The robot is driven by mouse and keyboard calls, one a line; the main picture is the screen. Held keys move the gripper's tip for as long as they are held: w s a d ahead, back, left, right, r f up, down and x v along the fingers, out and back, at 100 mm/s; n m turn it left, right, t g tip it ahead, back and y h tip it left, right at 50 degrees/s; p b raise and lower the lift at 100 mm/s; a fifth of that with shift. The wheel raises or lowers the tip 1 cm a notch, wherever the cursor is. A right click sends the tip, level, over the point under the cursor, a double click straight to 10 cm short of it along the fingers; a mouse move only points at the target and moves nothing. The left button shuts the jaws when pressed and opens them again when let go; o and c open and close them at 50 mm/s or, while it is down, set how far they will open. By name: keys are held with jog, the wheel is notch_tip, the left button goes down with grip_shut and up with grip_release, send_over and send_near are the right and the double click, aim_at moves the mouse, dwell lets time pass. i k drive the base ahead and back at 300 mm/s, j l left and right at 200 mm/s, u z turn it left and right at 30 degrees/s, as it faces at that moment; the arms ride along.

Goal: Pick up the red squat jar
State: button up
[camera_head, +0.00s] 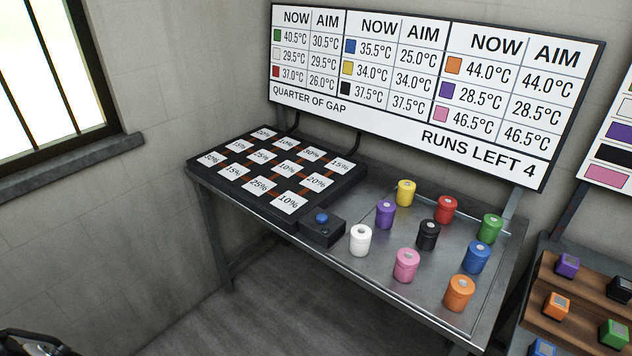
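The red squat jar (446,210) stands upright on the metal table (330,265), toward the back of its right half. It is a short cylinder with a pale spot on its lid. The yellow jar (405,193) is to its left, the black jar (428,235) is just in front of it, and the green jar (490,228) is to its right. A dark piece of what looks like my arm shows at the bottom left corner, far from the jar. My gripper's fingers are not visible.
Purple (385,214), white (360,240), pink (405,265), blue (476,257) and orange (459,293) jars stand nearby. A black percentage-tile panel (285,223) and blue-button box (321,232) are left. A wall board (400,75) rises behind; a wooden rack (585,290) with colored blocks is right.

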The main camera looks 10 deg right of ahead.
aim_at(444, 211)
jog(key=i+j, duration=0.25)
jog(key=i, duration=0.25)
jog(key=i+j, duration=0.25)
jog(key=i, duration=0.25)
jog(key=z, duration=1.4)
jog(key=i+u, duration=0.45)
jog(key=i+j, duration=0.05)
jog(key=i, duration=0.1)
